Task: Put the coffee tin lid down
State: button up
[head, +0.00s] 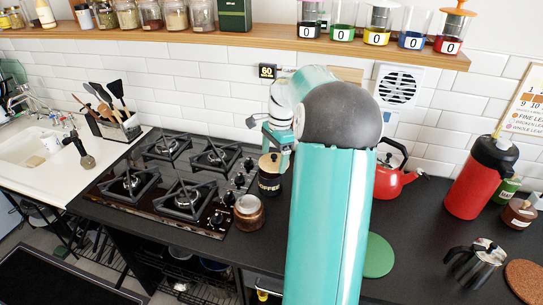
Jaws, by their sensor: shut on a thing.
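The black coffee tin (269,186), with COFFEE in pale letters, stands upright on the dark counter just right of the gas hob. Its tan lid (268,163) shows at the top of the tin. My gripper (279,154) reaches down over the tin from above and is shut on the lid. The fingertips are small and partly hidden by my arm. I cannot tell whether the lid touches the tin's rim or is slightly above it.
A brown glass jar (249,212) stands in front of the tin. The gas hob (180,180) lies left. A red kettle (392,178) and green round mat (378,256) are right of my arm. Bare counter shows around the mat.

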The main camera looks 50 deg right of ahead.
jog(key=s+a+r, duration=0.2)
jog(key=s+a, duration=0.1)
jog(key=s, duration=0.1)
jog(key=s+d+f+n+g+h, duration=0.15)
jog(key=s+d+f+n, duration=0.3)
jog(key=n, duration=1.05)
jog(key=s+d+f+n+h, duration=0.25)
jog(key=s+d+n, duration=0.2)
jog(key=n, duration=1.15)
jog(key=shift+y, duration=0.5)
jog(key=w+d+f, duration=0.3)
jog(key=d, duration=0.1)
jog(key=w+d+f, duration=0.2)
jog(key=d+f, duration=0.1)
jog(key=w+d+f, duration=0.3)
jog(key=d, duration=0.1)
jog(key=shift+w+d+f, duration=0.25)
jog(key=shift+w+d, duration=0.05)
jog(key=shift+w, duration=0.05)
jog(key=shift+w+d+f, duration=0.15)
jog(key=shift+d+f, duration=0.1)
jog(key=shift+f, duration=0.15)
jog(key=shift+d+f, duration=0.1)
jog(key=shift+f, duration=1.45)
jog(key=shift+f, duration=0.15)
